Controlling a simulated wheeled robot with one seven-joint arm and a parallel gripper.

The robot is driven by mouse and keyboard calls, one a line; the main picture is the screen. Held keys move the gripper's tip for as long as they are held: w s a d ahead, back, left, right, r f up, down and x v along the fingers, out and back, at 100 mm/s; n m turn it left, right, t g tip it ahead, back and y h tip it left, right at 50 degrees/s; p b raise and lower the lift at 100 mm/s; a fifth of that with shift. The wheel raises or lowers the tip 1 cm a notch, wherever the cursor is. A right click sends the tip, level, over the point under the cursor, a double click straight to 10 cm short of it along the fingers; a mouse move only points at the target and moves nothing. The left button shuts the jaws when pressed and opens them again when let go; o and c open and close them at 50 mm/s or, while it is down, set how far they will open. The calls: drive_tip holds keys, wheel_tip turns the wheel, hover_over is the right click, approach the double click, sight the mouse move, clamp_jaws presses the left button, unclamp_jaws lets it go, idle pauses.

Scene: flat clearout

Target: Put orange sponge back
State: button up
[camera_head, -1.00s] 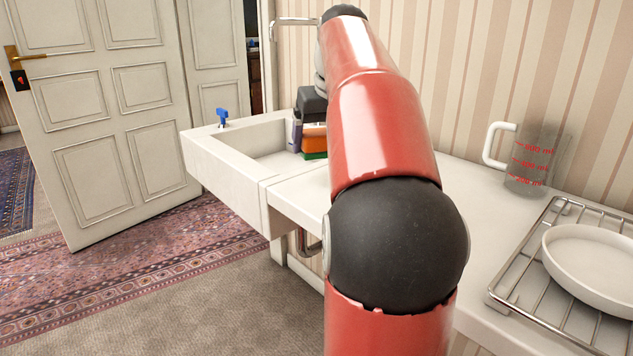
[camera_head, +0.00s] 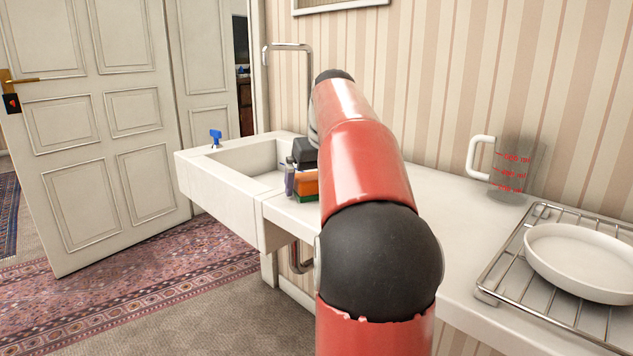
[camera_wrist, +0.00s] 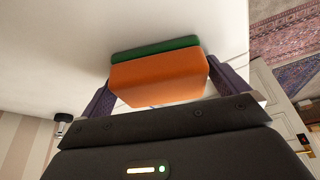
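The orange sponge (camera_head: 305,180), with a green layer along one side, is between the fingers of my gripper (camera_head: 302,180) near the sink's right edge. In the wrist view the sponge (camera_wrist: 160,80) fills the gap between the two dark purple fingers of my gripper (camera_wrist: 165,92), which is shut on it. A pale surface lies behind the sponge there; I cannot tell whether the sponge touches it.
The white sink (camera_head: 222,195) has a tall metal tap (camera_head: 308,85) and a small blue-topped item (camera_head: 215,138) on its far left rim. A measuring jug (camera_head: 512,170) and a wire rack (camera_head: 510,280) with a white dish (camera_head: 580,262) stand on the counter at right.

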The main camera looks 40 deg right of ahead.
drive_tip(key=p+v, duration=0.2)
drive_tip(key=v, duration=0.9)
drive_tip(key=s+a+f+n, duration=0.1)
drive_tip(key=a+f, duration=0.2)
drive_tip(key=a, duration=0.9)
drive_tip(key=s+a+f+n, duration=0.1)
drive_tip(key=s+a+f, duration=0.6)
drive_tip(key=f, duration=0.4)
drive_tip(key=s+a+f+n+t+y, duration=0.1)
drive_tip(key=s+a+f, duration=0.7)
drive_tip(key=f, duration=0.3)
drive_tip(key=shift+s+a+f+n, duration=0.3)
drive_tip(key=shift+a+f, duration=0.05)
drive_tip(key=shift+a, duration=0.25)
